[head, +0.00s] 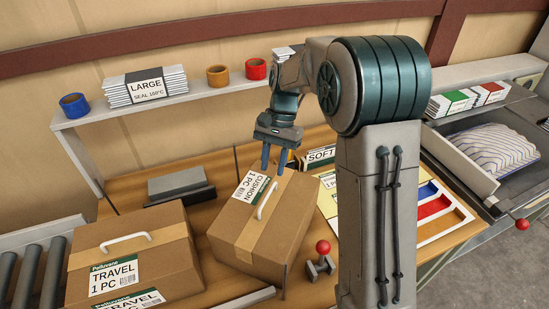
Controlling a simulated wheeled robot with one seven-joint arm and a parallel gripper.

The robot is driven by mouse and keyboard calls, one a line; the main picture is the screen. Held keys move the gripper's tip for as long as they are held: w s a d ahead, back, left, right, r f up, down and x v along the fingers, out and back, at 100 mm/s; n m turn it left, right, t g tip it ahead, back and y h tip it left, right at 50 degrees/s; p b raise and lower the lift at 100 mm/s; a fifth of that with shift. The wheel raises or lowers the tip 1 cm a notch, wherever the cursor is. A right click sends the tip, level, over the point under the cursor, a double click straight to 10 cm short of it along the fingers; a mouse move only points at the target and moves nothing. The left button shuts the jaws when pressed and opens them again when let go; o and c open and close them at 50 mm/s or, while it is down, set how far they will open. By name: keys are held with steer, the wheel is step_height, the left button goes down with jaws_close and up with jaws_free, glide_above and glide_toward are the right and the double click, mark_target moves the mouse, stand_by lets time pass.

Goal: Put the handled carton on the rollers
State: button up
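Two brown cartons with white handles on top stand on the wooden table. The cushion carton (235,232), labelled "CUSHION 1 PC", is near the middle, turned at an angle, with its handle (266,200) upright. The travel carton (165,270), labelled "TRAVEL 1 PC", is to its left, with its own handle (125,240). The grey rollers (30,272) are at the left edge, beside the travel carton. My gripper (274,170) points down at the far side of the cushion carton's top, its blue fingers apart with nothing between them. Whether they touch the carton cannot be told.
A shelf (205,98) at the back holds tape rolls and a stack marked "LARGE". A grey block (178,184) lies behind the cartons. A red-knobbed lever (322,250) stands right of the cushion carton. A machine with a striped pillow (492,147) is at right.

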steer(key=s+d+r+n+t+h, duration=0.1)
steer(key=s+d+r+n+t, duration=0.25)
steer(key=s+d+r, duration=0.4)
steer(key=s+d+n+t+h, duration=0.1)
steer(key=s+t, duration=0.3)
steer(key=s, duration=0.8)
steer(key=shift+s+d+n, duration=0.3)
steer(key=shift+d+n, duration=0.3)
steer(key=shift+n, duration=0.05)
steer(key=shift+o, duration=0.3)
steer(key=shift+s+d+f, duration=0.1)
steer(key=shift+s+f, duration=0.1)
steer(key=shift+s, duration=0.05)
